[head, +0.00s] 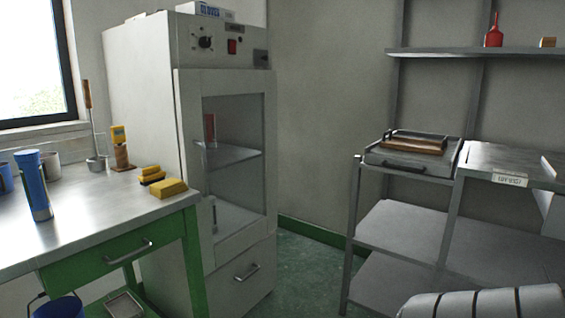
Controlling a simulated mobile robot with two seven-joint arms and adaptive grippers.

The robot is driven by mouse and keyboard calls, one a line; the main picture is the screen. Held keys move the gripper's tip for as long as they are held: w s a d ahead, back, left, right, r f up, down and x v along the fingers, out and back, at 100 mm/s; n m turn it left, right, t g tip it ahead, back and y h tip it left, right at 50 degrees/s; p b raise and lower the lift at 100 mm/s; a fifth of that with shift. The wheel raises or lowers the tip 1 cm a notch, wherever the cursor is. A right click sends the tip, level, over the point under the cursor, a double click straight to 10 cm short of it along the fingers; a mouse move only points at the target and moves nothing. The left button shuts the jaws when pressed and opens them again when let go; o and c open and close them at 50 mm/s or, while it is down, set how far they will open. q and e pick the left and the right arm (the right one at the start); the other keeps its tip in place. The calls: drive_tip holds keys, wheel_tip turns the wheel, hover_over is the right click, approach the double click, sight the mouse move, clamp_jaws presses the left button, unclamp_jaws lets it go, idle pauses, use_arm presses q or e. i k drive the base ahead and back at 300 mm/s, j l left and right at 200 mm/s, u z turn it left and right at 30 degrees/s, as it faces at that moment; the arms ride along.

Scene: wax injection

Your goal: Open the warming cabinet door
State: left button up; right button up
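The warming cabinet (150,95) is a tall pale grey unit standing behind the workbench, left of the middle in the head view. Its door (228,83) has a light frame around a large glass pane and looks shut. Through the pane I see an inner shelf (232,155), a reddish item on it and a pale item below. I cannot clearly make out a door handle. A drawer front with a bar handle (247,273) sits below the door. A control panel (215,42) with a dial and a red switch is above it.
A steel-topped workbench (85,225) with a green frame stands at the left, partly in front of the cabinet. It holds a blue bottle (34,186) and yellow blocks (172,188). A metal rack (400,225) stands at the right. Green floor (305,262) shows between.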

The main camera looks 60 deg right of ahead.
sight(190, 85)
drive_tip(key=z, duration=1.45)
drive_tip(key=l+z, duration=0.25)
